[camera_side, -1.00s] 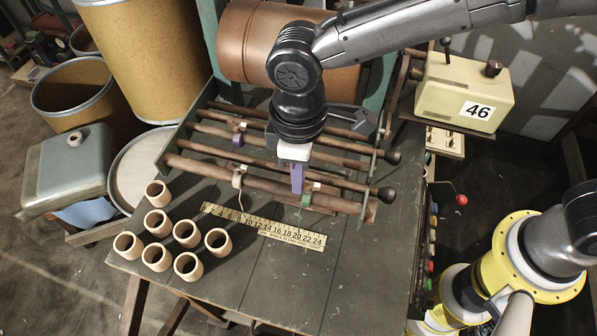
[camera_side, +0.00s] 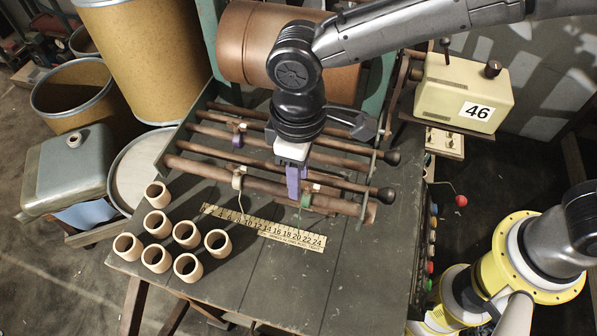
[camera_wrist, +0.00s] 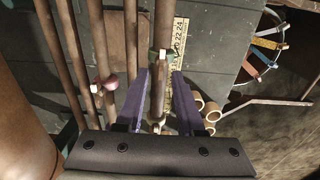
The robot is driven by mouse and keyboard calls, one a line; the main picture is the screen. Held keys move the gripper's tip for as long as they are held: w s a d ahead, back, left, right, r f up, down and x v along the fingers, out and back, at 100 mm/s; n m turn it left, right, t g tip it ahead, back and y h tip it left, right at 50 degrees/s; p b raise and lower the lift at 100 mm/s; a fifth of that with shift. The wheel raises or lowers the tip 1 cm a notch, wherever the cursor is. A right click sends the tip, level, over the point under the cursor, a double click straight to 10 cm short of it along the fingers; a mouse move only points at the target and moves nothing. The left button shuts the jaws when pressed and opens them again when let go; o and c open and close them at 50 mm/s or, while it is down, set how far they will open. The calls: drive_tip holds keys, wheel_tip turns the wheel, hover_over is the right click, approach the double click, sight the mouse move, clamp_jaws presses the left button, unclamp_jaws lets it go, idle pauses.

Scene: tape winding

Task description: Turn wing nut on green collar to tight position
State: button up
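The green collar (camera_side: 305,201) sits around the front rod, near its right end. Its small pale wing nut (camera_side: 316,187) stands on top, just right of my gripper in the side view. In the wrist view the green collar (camera_wrist: 153,54) and its nut (camera_wrist: 164,55) lie beyond my fingertips. My gripper (camera_side: 293,193) points down over the front rod, left of the collar. In the wrist view my purple fingers (camera_wrist: 160,76) are apart, one on each side of the rod, with nothing held between them. Whether they touch the rod cannot be told.
A cream collar (camera_side: 238,181) and a purple collar (camera_side: 237,141) sit on the rods to the left. A yellow ruler (camera_side: 265,227) lies in front, beside several tan tubes (camera_side: 187,234). A box marked 46 (camera_side: 465,92) stands at the right. The table front is clear.

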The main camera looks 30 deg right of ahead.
wheel_tip(320, 180, up, 14)
idle(0.7)
drive_tip(key=shift+f, duration=0.1)
